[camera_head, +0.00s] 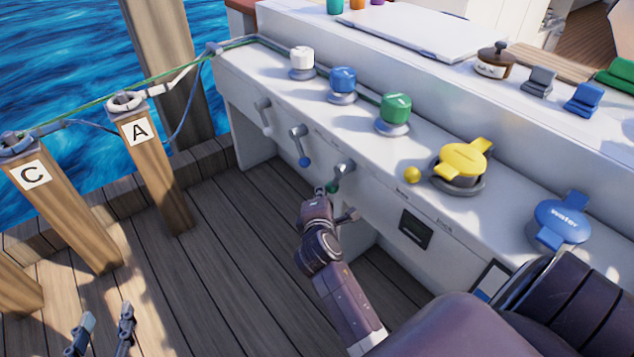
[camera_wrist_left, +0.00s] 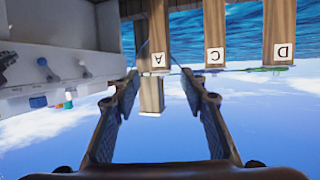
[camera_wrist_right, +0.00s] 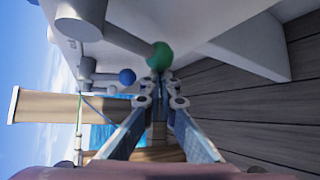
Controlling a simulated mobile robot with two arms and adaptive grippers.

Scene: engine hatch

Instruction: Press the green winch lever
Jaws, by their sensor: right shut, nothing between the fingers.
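The green winch lever is a grey lever on the front face of the white console, with a green ball knob (camera_head: 332,187). My right gripper (camera_head: 320,190) is shut and empty, with its fingertips right at the green knob. In the right wrist view the green knob (camera_wrist_right: 160,55) is just beyond the closed fingertips (camera_wrist_right: 158,78); whether they touch I cannot tell. My left gripper (camera_head: 101,312) is low at the bottom left, away from the console. In the left wrist view its fingers (camera_wrist_left: 167,85) are wide apart with nothing between them.
The blue-knobbed lever (camera_head: 304,160) and a white-knobbed lever (camera_head: 266,128) are left of the green one. White, blue and green winches (camera_head: 395,109) stand on the console top. Wooden posts A (camera_head: 150,160) and C (camera_head: 60,210) carry ropes. The deck between is clear.

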